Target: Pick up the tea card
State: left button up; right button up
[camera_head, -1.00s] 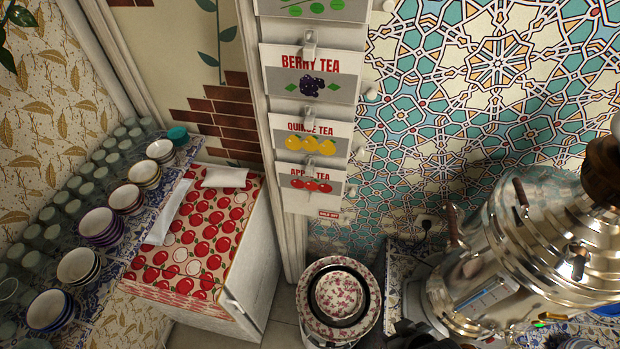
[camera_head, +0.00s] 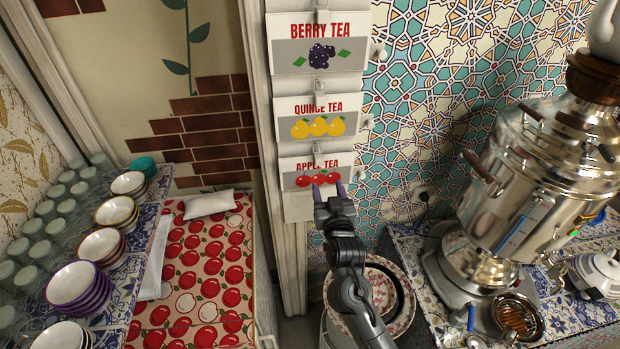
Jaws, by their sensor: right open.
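Tea cards hang in a column on the white post in the head view. The berry tea card (camera_head: 340,62) is at the top, the quince tea card (camera_head: 292,131) below it, and the apple tea card (camera_head: 297,164) lowest. My right gripper (camera_head: 329,190) is open, its two fingers pointing up at the lower part of the apple tea card. Its fingertips overlap the card in the picture; I cannot tell whether they touch it. The gripper looks empty. My left gripper is not in view.
A large silver samovar (camera_head: 530,190) stands on the tiled counter at right. A floral round pot (camera_head: 405,300) is behind my right arm. At left are a shelf of stacked bowls (camera_head: 80,285) and a bench with a red apple-pattern cover (camera_head: 205,265).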

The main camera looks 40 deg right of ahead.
aim_at(319, 164)
jog(key=p+x, duration=0.1)
jog(key=x, duration=0.4)
jog(key=shift+w+r, duration=0.15)
jog(key=shift+w, duration=0.2)
jog(key=p+x, duration=0.1)
jog(key=x, duration=0.2)
jog(key=shift+w+d, duration=0.3)
jog(key=shift+w, duration=0.25)
jog(key=c, duration=0.4)
grip_shut()
